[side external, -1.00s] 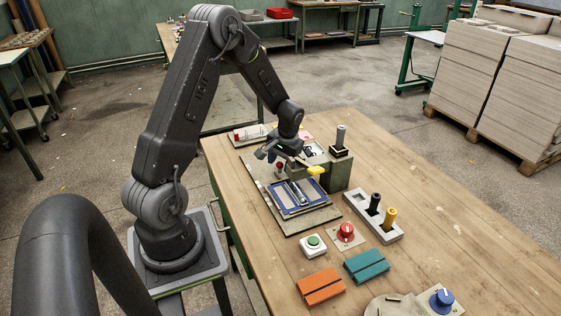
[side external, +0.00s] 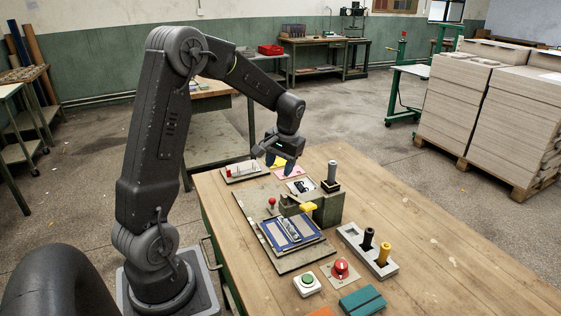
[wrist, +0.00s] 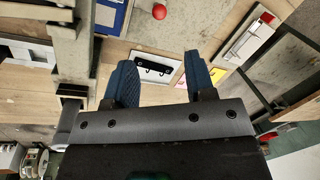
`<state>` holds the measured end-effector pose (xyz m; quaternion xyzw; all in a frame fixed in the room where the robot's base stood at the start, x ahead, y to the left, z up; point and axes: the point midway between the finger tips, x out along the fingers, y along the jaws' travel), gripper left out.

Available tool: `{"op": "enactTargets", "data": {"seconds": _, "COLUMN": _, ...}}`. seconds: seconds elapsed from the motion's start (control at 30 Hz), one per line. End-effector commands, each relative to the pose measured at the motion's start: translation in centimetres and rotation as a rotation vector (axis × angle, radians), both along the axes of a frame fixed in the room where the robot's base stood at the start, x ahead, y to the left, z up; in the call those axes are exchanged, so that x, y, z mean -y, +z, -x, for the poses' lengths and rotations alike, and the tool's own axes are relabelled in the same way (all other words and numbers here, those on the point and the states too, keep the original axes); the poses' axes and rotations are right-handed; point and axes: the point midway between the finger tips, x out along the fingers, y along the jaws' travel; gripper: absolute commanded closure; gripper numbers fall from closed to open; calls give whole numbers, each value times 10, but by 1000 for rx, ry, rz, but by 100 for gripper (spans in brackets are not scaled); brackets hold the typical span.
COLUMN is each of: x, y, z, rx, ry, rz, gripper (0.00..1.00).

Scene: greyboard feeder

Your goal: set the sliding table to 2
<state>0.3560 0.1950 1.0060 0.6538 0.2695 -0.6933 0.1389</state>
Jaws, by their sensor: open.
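A table fixture with a grey base board (side external: 284,266) carries a blue-framed tray (side external: 266,233) with a metal piece in it. A red ball knob (side external: 271,202) stands behind the tray, and it also shows at the top of the wrist view (wrist: 159,12). I cannot tell any position numbers for the sliding table. My gripper (side external: 280,165) is open and empty, above the far end of the workbench, behind the knob. In the wrist view its blue fingers (wrist: 160,58) are apart, with a white plate with black hooks (wrist: 152,67) below and between them.
A white scale board with a red piece (side external: 243,170) lies at the far left. A grey block (side external: 328,208) with a yellow part (side external: 308,207) stands beside the tray. Nearer are a holder with black and yellow pegs (side external: 352,236), a green button (side external: 308,279) and a red dial (side external: 341,267).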

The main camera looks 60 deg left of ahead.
Motion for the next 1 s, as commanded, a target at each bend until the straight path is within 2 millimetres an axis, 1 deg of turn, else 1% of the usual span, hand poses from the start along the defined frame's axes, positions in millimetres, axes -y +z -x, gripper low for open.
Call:
{"op": "enactTargets", "data": {"seconds": 0.03, "x": 1, "y": 5, "z": -1, "rx": 3, "ry": -1, "rz": -1, "gripper": 50}}
{"op": "enactTargets", "data": {"seconds": 0.13, "x": 2, "y": 10, "z": -1, "rx": 1, "ry": 0, "rz": 0, "gripper": 50}}
{"op": "enactTargets", "data": {"seconds": 0.43, "x": 2, "y": 11, "z": -1, "rx": 1, "ry": 0, "rz": 1, "gripper": 50}}
{"op": "enactTargets", "data": {"seconds": 0.5, "x": 1, "y": 11, "z": 1, "rx": 12, "ry": 26, "rz": 10, "gripper": 50}}
{"op": "enactTargets", "data": {"seconds": 0.57, "x": -2, "y": 10, "z": 7, "rx": 44, "ry": 101, "rz": 37, "gripper": 50}}
{"op": "enactTargets", "data": {"seconds": 0.7, "x": -13, "y": 9, "z": 27, "rx": 181, "ry": 416, "rz": 134, "gripper": 50}}
{"op": "enactTargets", "data": {"seconds": 0.8, "x": -21, "y": 10, "z": 38, "rx": 270, "ry": 626, "rz": 187, "gripper": 50}}
{"op": "enactTargets", "data": {"seconds": 0.9, "x": -26, "y": 10, "z": 44, "rx": 318, "ry": 751, "rz": 215, "gripper": 50}}
{"op": "enactTargets", "data": {"seconds": 1.0, "x": -27, "y": 4, "z": 44, "rx": 331, "ry": 784, "rz": 223, "gripper": 50}}
